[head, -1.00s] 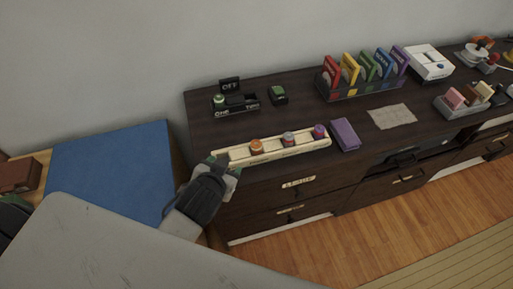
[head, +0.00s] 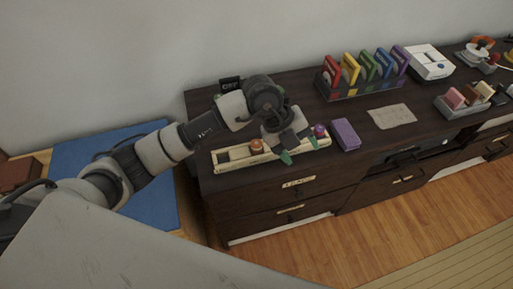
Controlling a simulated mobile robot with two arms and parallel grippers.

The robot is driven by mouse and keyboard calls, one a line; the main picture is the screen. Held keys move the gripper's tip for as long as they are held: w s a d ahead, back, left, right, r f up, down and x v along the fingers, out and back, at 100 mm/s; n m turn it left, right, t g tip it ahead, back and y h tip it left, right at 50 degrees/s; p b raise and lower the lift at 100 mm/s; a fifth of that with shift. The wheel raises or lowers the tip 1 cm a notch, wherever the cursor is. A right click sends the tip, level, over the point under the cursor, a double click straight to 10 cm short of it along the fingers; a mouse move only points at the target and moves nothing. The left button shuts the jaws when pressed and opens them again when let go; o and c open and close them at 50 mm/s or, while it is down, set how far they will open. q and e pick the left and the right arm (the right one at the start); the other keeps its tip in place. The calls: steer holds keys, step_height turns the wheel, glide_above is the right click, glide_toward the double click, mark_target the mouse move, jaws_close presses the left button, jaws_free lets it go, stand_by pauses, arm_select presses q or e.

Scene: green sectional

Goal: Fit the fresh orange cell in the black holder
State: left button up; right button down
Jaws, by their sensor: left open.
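The orange cell (head: 256,146) stands in the long pale tray (head: 232,165) near the cabinet's front edge. A purple cell (head: 319,130) stands at the tray's right end. My left gripper (head: 299,150) points down over the tray, between the orange and purple cells. Its green-tipped fingers are apart, and it hides the tray's middle cell; I cannot tell whether the fingers are around that cell. The black holder is hidden behind my left arm, with only its OFF sign (head: 230,84) showing. My right gripper is not in view.
A purple block (head: 345,134) lies just right of the tray. A rack of coloured cards (head: 365,85), a paper sheet (head: 391,116) and a white device (head: 430,63) are farther right. A blue panel (head: 75,157) is at the left.

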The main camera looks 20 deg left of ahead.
arm_select(q)
steer(key=w+a+n+y, duration=0.3)
steer(key=w+a+y, duration=0.2)
steer(key=a+y, duration=0.45)
steer(key=t+h, duration=0.1)
steer(key=h, duration=0.1)
glide_above(256, 143)
step_height(256, 143, down, 4)
steer(key=shift+s+d+f, duration=0.1)
steer(key=shift+s+d, duration=0.05)
steer(key=shift+w+f+p, duration=0.2)
steer(key=shift+f+p, duration=0.4)
steer(key=shift+f, duration=2.35)
steer(key=c, duration=1.1)
steer(key=shift+o, duration=0.2)
steer(key=shift+r, duration=0.15)
